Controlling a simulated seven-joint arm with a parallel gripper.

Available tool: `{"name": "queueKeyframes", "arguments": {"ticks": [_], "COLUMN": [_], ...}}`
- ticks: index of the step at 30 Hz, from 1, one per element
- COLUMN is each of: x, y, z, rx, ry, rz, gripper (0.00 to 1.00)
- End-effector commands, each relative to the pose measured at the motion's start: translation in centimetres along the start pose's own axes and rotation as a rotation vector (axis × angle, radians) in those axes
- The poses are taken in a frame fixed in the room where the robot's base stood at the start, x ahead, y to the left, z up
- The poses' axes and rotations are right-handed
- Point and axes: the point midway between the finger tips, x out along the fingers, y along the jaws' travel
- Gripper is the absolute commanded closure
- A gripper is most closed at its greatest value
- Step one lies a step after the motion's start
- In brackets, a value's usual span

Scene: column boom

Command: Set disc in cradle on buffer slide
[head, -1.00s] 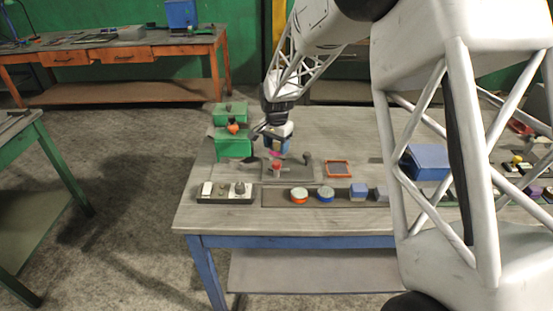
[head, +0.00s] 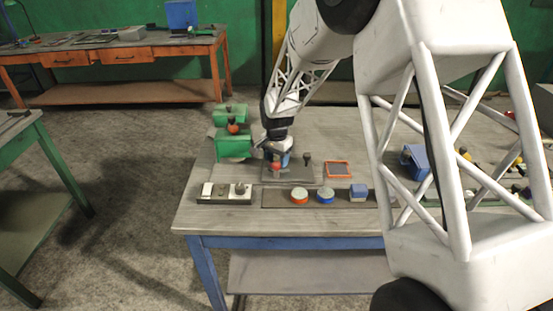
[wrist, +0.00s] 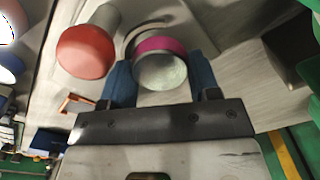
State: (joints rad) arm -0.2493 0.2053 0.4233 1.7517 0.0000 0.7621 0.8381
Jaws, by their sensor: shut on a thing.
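My gripper (head: 278,162) points down over a grey plate (head: 294,178) on the table. In the wrist view its blue fingers (wrist: 162,83) are shut on a disc (wrist: 160,68) with a magenta rim and pale grey face. A curved grey edge (wrist: 143,33), perhaps the cradle, shows just beyond the disc; I cannot tell whether they touch. A red knob (wrist: 85,52) on a grey post stands close to the left of the disc; it also shows in the head view (head: 277,168). The held disc is hidden in the head view.
A green machine (head: 233,146) stands left of my gripper. A dark post (head: 307,159) and an orange-framed tray (head: 338,169) are to the right. In front, a dark strip (head: 280,198) bears an orange-rimmed disc (head: 299,195), a blue-rimmed disc (head: 325,195) and a blue block (head: 359,191).

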Motion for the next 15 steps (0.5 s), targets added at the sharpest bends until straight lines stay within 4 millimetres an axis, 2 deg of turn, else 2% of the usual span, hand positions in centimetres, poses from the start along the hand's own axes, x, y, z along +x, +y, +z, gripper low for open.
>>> {"name": "queueKeyframes", "arguments": {"ticks": [14, 15], "x": [0.45, 0.48], "y": [-0.03, -0.01], "z": [-0.03, -0.01], "rx": [0.0, 0.0], "ry": [0.001, 0.0], "rz": [-0.001, -0.001], "gripper": [0.81, 0.39]}}
